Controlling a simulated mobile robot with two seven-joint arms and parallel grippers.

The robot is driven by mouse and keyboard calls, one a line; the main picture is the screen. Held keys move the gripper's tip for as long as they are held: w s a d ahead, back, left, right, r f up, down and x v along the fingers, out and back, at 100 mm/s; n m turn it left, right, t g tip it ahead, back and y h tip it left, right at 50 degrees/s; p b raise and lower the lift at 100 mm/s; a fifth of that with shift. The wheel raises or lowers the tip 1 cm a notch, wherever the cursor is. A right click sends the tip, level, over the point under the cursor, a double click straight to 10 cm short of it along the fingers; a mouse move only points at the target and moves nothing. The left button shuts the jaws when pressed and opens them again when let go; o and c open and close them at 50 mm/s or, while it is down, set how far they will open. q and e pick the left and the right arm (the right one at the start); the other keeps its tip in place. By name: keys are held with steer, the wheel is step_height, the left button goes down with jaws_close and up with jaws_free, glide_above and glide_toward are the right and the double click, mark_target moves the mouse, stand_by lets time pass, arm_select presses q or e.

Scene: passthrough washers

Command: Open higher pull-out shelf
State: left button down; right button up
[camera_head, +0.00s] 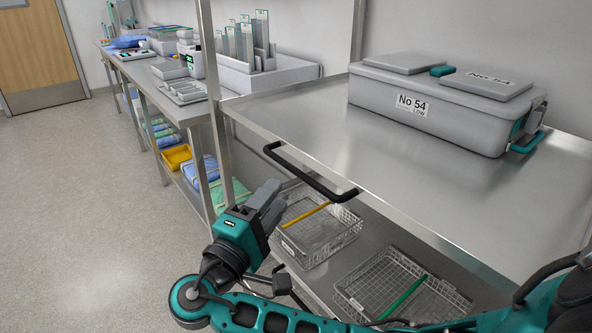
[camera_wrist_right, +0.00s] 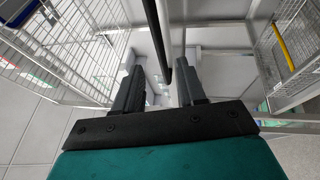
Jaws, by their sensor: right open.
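The higher pull-out shelf (camera_head: 330,110) is a flat steel surface with a raised rim, at the right of the head view. Its black bar handle (camera_head: 310,175) is on the front edge. My right gripper (camera_head: 272,196) is open and empty, just in front of and a little below the handle, nearer its left end. In the right wrist view, my two fingers (camera_wrist_right: 160,78) are spread apart, and a dark bar (camera_wrist_right: 157,30), likely the handle, runs between them in the picture; I cannot tell if it is within their reach. My left gripper is out of view.
A grey lidded box (camera_head: 440,100) marked No 54 stands on the shelf. Wire baskets (camera_head: 320,232) (camera_head: 400,285) sit on a lower level beneath. A steel bench (camera_head: 150,75) with trays extends to the back left. The floor (camera_head: 75,200) at left is clear.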

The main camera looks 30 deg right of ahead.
mark_target(296, 168)
steer(key=x, duration=0.8)
steer(key=shift+w+d, duration=0.15)
steer(key=shift+d, duration=0.2)
jaws_close()
